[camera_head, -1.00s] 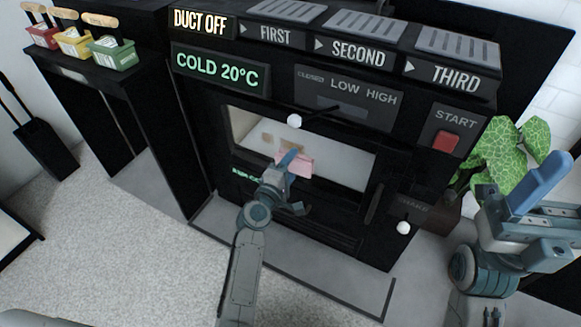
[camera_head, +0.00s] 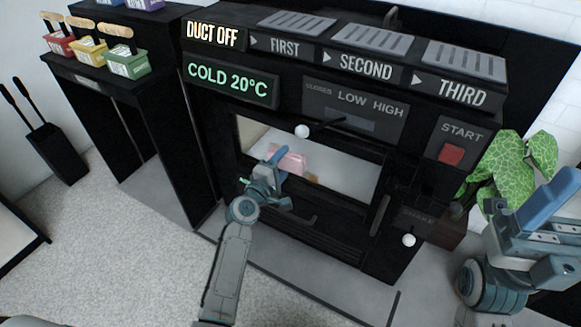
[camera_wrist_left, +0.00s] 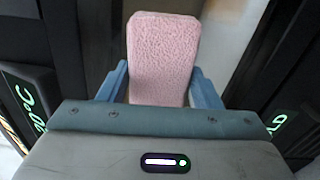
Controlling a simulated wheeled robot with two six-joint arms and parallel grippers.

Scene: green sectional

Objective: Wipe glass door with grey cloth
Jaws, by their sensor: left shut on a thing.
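The glass door (camera_head: 345,175) is the pale window in the front of the black stove. My left gripper (camera_head: 273,160) is in front of its left half, shut on a pink textured pad (camera_head: 290,160). No grey cloth shows. In the left wrist view the pink pad (camera_wrist_left: 162,55) stands out between the two blue fingers (camera_wrist_left: 160,90). The pad is at the glass, but I cannot tell whether it touches. A brown smudge (camera_head: 312,179) shows on the pane just below and right of the pad. My right gripper (camera_head: 545,200) is at the right edge, away from the door, its jaw opening unclear.
A white knob (camera_head: 302,131) sticks out above the glass, and another white knob (camera_head: 408,240) is at lower right. A red start button (camera_head: 452,154) is on the panel. A leafy plant (camera_head: 510,175) stands behind my right gripper.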

